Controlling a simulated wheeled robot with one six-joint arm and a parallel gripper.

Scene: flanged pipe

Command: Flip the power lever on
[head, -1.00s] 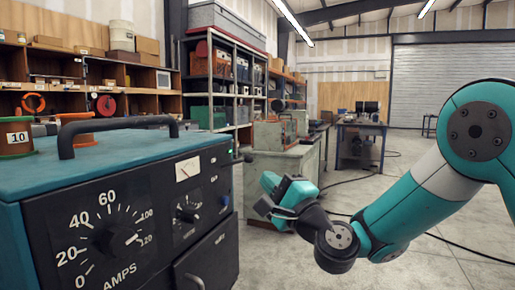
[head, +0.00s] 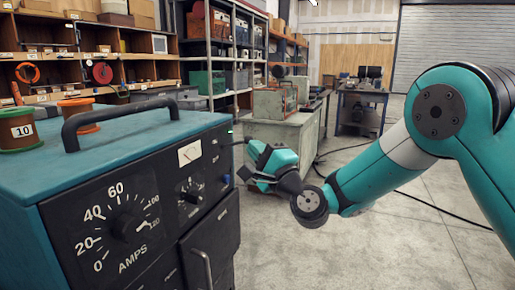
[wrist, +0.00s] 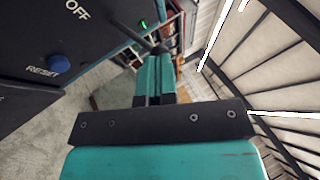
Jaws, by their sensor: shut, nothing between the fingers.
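The power lever (head: 236,143) is a thin dark rod sticking out from the right end of the front of a teal and black welding machine (head: 120,205). In the wrist view the lever (wrist: 143,38) and its dark knob show just beyond my fingertips, near an OFF label (wrist: 77,9). My gripper (head: 252,157) is shut and empty, close beside and slightly below the lever. In the wrist view my gripper (wrist: 155,72) points toward the knob. I cannot tell whether they touch. A small green lamp (wrist: 143,24) glows near the lever.
A blue RESET button (wrist: 60,60) sits on the panel. A black carry handle (head: 120,117) and wire spools (head: 20,128) are on the machine's top. A grey cabinet (head: 282,140) stands behind my gripper. The floor to the right is open, with a cable (head: 425,205) across it.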

